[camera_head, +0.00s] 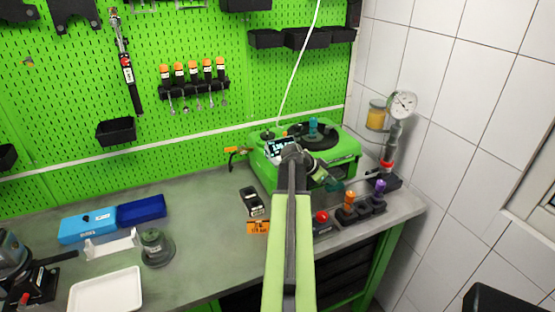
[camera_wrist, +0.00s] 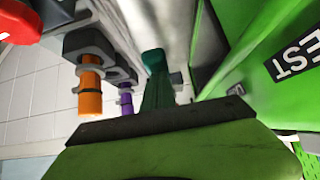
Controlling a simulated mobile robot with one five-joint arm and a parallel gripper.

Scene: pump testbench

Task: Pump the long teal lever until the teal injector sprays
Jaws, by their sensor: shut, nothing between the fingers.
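The green pump testbench (camera_head: 345,172) stands at the back right of the workbench. The teal injector (camera_head: 313,125) stands upright on its top; I see no spray. My gripper (camera_head: 325,180) is shut at the testbench's front right; its green body fills the bottom of the wrist view. A dark teal piece (camera_head: 334,185) shows at its far end, and a dark teal piece also rises past its dark edge in the wrist view (camera_wrist: 157,85). I cannot tell whether this is the long teal lever or part of my gripper. My arm hides much of the testbench front.
Orange (camera_head: 349,199) and purple (camera_head: 380,190) injectors stand in dark holders close right of my gripper. A red knob (camera_head: 321,216) is near them. A pressure gauge (camera_head: 403,104) is on the right wall side. A black device (camera_head: 251,202) lies left of my arm.

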